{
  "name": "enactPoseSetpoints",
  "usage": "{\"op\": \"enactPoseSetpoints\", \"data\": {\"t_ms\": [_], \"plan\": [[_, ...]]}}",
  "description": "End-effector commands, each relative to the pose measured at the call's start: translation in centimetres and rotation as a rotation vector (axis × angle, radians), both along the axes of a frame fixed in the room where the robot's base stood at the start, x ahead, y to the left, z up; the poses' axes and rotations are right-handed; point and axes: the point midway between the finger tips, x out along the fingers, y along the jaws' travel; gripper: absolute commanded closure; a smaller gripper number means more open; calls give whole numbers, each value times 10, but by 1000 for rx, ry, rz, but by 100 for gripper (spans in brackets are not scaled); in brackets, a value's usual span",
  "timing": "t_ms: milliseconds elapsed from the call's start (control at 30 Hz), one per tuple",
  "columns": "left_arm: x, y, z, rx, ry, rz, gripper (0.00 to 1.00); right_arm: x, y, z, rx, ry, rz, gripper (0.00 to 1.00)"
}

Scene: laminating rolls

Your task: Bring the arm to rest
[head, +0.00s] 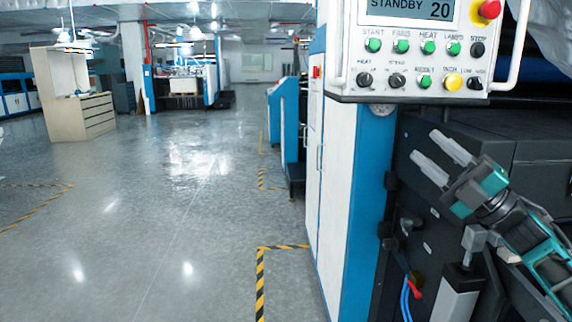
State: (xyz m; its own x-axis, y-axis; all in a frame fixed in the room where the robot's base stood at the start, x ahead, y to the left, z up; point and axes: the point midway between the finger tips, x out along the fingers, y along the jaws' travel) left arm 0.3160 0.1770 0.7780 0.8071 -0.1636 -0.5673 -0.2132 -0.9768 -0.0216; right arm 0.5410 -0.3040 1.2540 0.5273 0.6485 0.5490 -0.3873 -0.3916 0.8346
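My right gripper (440,158) is at the right of the head view, its arm coming in from the lower right. Its two pale fingers are apart with nothing between them. It is in front of the dark machine body and below the control panel (424,60), apart from the panel in the picture. The panel has green, black and yellow controls, a red button (490,9) and a display (410,9) reading "STANDBY 20". My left gripper is not in view.
A white and blue machine cabinet (345,190) stands left of my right arm. A metal bracket (456,290) and a red-handled valve (414,286) are below the gripper. The glossy floor (150,220) with yellow-black tape is clear at left. A beige drawer cabinet (75,95) stands farther back.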

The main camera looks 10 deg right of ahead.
Motion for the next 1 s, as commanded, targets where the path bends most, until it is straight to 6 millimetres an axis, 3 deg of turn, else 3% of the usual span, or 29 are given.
{"op": "enactPoseSetpoints", "data": {"t_ms": [33, 167, 267, 400, 500, 600, 700, 800, 1000], "plan": [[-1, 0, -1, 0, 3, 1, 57, 5, 10, -40, 83, 111, -7, 60], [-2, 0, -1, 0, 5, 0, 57, 6, 29, -131, 277, 384, -55, 60], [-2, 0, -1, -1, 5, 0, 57, -8, 43, -203, 420, 606, -107, 60], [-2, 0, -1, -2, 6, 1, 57, -48, 64, -300, 604, 920, -199, 60], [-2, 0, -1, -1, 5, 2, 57, -89, 81, -362, 723, 1141, -272, 60], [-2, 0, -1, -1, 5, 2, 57, -135, 97, -411, 824, 1340, -345, 60], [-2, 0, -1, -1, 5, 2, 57, -176, 111, -444, 901, 1497, -407, 60], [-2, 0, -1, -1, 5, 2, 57, -206, 121, -464, 952, 1605, -453, 60], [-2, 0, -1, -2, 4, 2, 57, -227, 128, -476, 983, 1677, -483, 60]]}}
